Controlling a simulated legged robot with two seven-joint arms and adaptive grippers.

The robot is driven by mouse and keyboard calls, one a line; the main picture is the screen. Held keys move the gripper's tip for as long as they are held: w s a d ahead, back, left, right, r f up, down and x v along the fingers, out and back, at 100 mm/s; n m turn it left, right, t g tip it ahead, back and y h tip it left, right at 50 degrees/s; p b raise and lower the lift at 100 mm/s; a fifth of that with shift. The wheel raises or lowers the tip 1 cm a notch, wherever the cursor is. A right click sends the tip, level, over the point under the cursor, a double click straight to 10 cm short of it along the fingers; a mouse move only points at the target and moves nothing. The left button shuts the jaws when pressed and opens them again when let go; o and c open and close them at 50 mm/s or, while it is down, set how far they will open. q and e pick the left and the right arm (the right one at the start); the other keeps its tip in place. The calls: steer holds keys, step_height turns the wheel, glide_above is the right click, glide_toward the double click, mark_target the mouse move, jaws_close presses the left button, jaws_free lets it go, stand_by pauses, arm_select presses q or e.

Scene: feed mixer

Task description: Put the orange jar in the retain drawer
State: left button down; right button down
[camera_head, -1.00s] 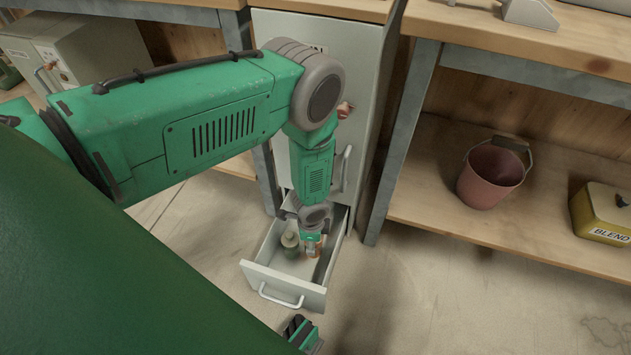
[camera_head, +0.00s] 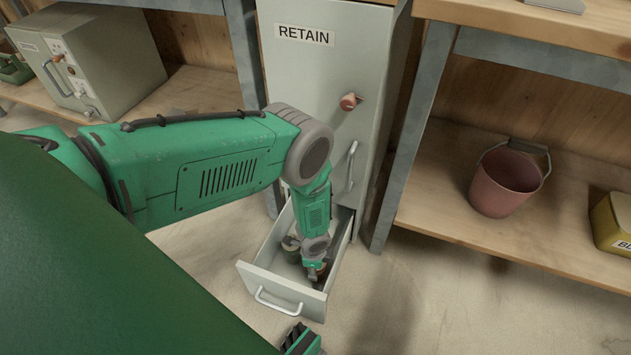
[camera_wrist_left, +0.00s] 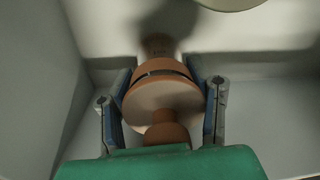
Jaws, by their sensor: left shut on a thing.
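The retain drawer (camera_head: 280,291) is pulled open at the bottom of the grey cabinet labelled RETAIN. My left gripper (camera_head: 316,272) reaches down inside it. In the left wrist view its two fingers are shut on the orange jar (camera_wrist_left: 160,96), one on each side, with the jar's knob facing the camera. In the head view the orange jar (camera_head: 322,269) is mostly hidden by the gripper. I cannot tell whether its base touches the drawer floor. My right gripper (camera_head: 301,341) shows only partly at the bottom edge; its fingers are unclear.
A dull green jar (camera_head: 291,250) stands in the drawer, left of my left gripper. The cabinet has a red knob (camera_head: 348,102) and a handle above the drawer. A pink bucket (camera_head: 506,182) and a yellow box (camera_head: 613,225) sit on the right shelf.

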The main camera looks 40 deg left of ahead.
arm_select(q)
steer(key=shift+a, duration=0.3)
steer(key=c, duration=0.8)
jaws_free()
steer(key=shift+o, duration=0.2)
steer(key=shift+d, duration=0.1)
arm_select(e)
steer(key=shift+a+r, duration=0.25)
steer(key=shift+a, duration=0.1)
arm_select(q)
steer(key=shift+d+r, duration=0.1)
arm_select(e)
steer(key=shift+d+f, duration=0.1)
steer(key=shift+d, duration=0.15)
arm_select(q)
steer(key=r+p, duration=0.5)
steer(key=r, duration=0.6)
steer(key=shift+s+r+p, duration=0.15)
steer(key=shift+s+p, duration=0.05)
steer(key=shift+p, duration=0.15)
steer(key=shift+r, duration=0.35)
arm_select(e)
step_height(320, 180, up, 6)
steer(key=shift+a+f, duration=0.1)
arm_select(q)
steer(key=shift+s, duration=0.15)
